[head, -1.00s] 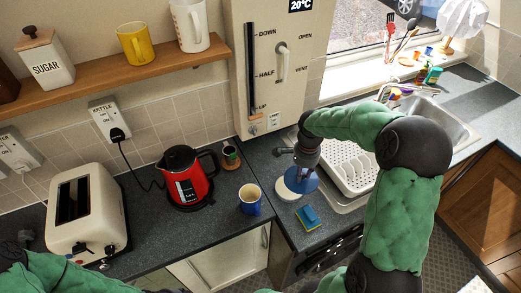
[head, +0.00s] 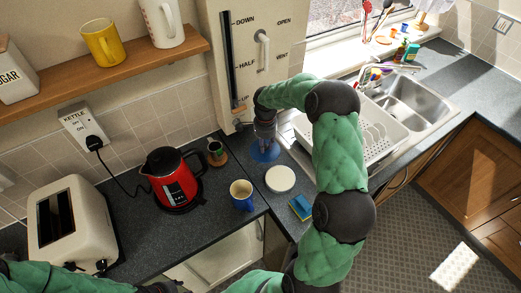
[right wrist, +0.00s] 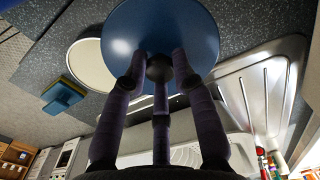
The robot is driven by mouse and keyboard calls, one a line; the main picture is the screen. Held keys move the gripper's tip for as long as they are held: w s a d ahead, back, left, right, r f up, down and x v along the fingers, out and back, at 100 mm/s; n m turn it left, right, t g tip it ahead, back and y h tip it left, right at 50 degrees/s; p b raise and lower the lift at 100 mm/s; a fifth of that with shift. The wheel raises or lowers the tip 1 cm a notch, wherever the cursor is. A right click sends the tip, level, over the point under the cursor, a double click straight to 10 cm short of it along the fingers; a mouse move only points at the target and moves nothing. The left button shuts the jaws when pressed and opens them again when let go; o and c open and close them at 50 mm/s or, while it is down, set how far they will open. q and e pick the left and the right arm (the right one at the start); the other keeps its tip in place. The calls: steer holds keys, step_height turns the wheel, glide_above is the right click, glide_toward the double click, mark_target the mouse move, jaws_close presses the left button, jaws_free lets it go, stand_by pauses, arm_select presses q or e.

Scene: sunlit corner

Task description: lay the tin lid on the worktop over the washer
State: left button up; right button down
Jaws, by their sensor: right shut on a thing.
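The tin lid (head: 265,151) is a blue disc with a dark knob; it also shows large in the right wrist view (right wrist: 160,25). My right gripper (head: 264,139) is shut on the knob from above. The lid is level over the worktop (head: 240,162) near the back wall; I cannot tell whether it touches. A round cream-topped thing, apparently the tin (head: 280,179), stands just in front of it and shows partly behind the lid in the wrist view (right wrist: 90,66).
A blue mug (head: 242,196), a red kettle (head: 172,178) and a small jar (head: 217,153) stand to the left. A blue-yellow sponge (head: 301,207) lies in front right. A white dish rack (head: 375,135) and the sink (head: 412,100) are to the right.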

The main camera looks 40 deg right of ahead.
steer(key=w+f, duration=0.1)
steer(key=f, duration=0.1)
steer(key=w+f, duration=0.2)
steer(key=shift+w+d, duration=0.1)
steer(key=shift+d, duration=0.1)
steer(key=shift+f, duration=1.4)
steer(key=shift+f, duration=0.15)
steer(key=c, duration=1)
jaws_free()
step_height(320, 180, up, 12)
steer(key=shift+r, duration=0.15)
